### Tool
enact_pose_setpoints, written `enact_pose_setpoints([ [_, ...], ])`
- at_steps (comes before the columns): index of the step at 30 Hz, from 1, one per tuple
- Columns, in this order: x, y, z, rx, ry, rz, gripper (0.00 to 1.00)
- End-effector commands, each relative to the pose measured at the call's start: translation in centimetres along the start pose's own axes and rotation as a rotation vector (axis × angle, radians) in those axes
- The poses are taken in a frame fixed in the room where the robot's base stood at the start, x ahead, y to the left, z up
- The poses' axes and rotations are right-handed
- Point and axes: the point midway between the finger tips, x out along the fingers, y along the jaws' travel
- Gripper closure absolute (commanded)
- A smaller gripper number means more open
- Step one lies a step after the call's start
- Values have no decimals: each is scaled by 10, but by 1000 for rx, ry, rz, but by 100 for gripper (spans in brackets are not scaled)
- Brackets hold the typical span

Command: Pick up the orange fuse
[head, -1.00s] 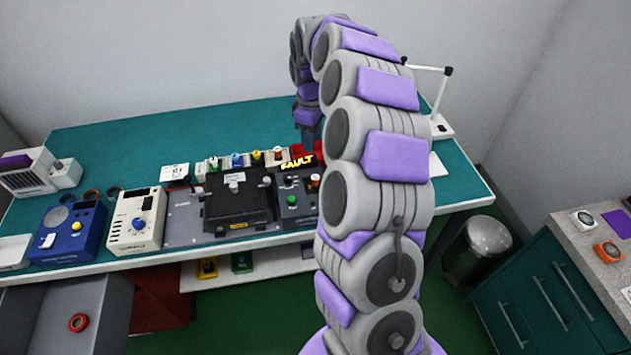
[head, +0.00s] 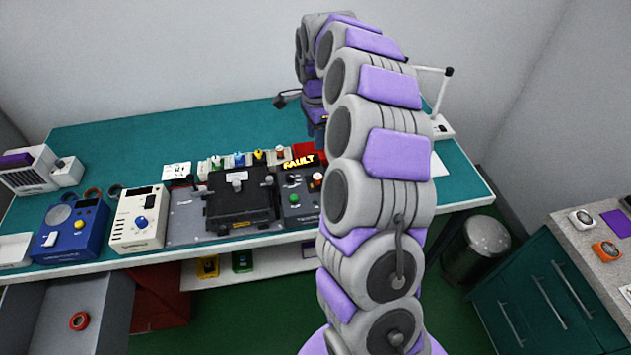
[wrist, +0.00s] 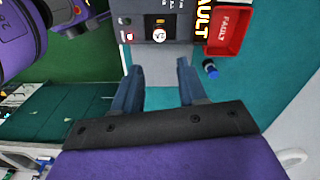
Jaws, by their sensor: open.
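My gripper (wrist: 158,72) is open and empty in the wrist view. Its two blue-grey fingers point toward the lower edge of a dark control box and the teal bench top. In the head view my arm hides most of the gripper. A row of small coloured fuses stands behind the black test fixture. Its right-end one (head: 280,151) looks red-orange, but it is too small to be sure that it is the orange fuse. A blue cylindrical piece (wrist: 210,69) lies to the right of the fingers in the wrist view, apart from them.
A red FAULT tray (wrist: 228,32) sits beside the control box (wrist: 158,22). The black fixture (head: 238,205), a cream instrument (head: 138,222) and a blue instrument (head: 70,235) line the bench front. The bench's back left (head: 150,135) is clear.

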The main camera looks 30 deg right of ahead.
Motion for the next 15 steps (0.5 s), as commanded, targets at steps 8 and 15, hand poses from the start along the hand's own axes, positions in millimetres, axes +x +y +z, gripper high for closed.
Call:
enact_pose_setpoints([
  [8,2,0,-3,265,-2,1,58],
  [15,40,0,0,273,0,3,58],
])
